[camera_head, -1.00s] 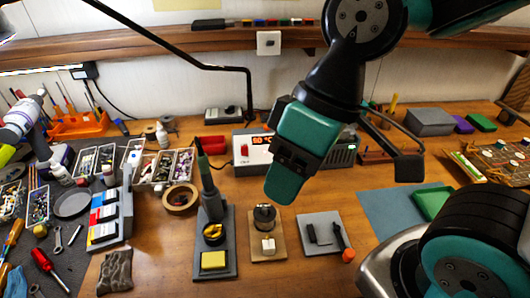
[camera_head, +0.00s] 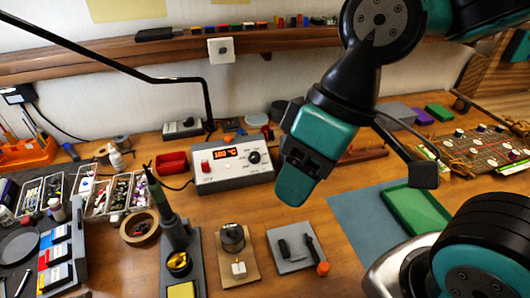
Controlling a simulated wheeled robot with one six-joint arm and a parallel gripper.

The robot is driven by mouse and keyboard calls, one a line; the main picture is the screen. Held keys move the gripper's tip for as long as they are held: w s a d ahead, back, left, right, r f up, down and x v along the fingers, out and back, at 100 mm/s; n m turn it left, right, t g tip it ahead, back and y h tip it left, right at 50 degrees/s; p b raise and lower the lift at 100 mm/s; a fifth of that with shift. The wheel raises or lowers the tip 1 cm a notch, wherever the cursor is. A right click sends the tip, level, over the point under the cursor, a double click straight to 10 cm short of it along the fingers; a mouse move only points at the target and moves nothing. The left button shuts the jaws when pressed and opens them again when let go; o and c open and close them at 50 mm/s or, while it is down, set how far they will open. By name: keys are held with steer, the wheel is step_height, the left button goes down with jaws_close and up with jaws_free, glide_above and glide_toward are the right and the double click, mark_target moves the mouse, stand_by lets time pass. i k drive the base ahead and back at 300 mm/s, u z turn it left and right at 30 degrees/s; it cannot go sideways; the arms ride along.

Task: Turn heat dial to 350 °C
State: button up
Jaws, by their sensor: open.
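The grey-white soldering station (camera_head: 232,178) stands on the bench near the wall. Its lit red display (camera_head: 225,153) appears to read 180 °C. The black heat dial (camera_head: 254,157) is on the front panel, right of the display, and shows clear of my gripper. My gripper (camera_head: 292,188) is open, pointing down in front of and to the right of the station, apart from the dial. It seems to hold nothing, though the gap between its teal fingers is hard to see from here.
The soldering iron in its stand (camera_head: 178,235) is left of the station. A wire spool (camera_head: 232,238) and a grey pad with small tools (camera_head: 297,250) lie in front. A green tray (camera_head: 415,208) on a blue mat lies right. A black lamp arm (camera_head: 110,62) crosses upper left.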

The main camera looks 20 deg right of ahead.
mark_target(254, 157)
steer(key=k, duration=1)
steer(key=u, duration=0.75)
steer(key=i, duration=0.8)
steer(key=z, duration=1.5)
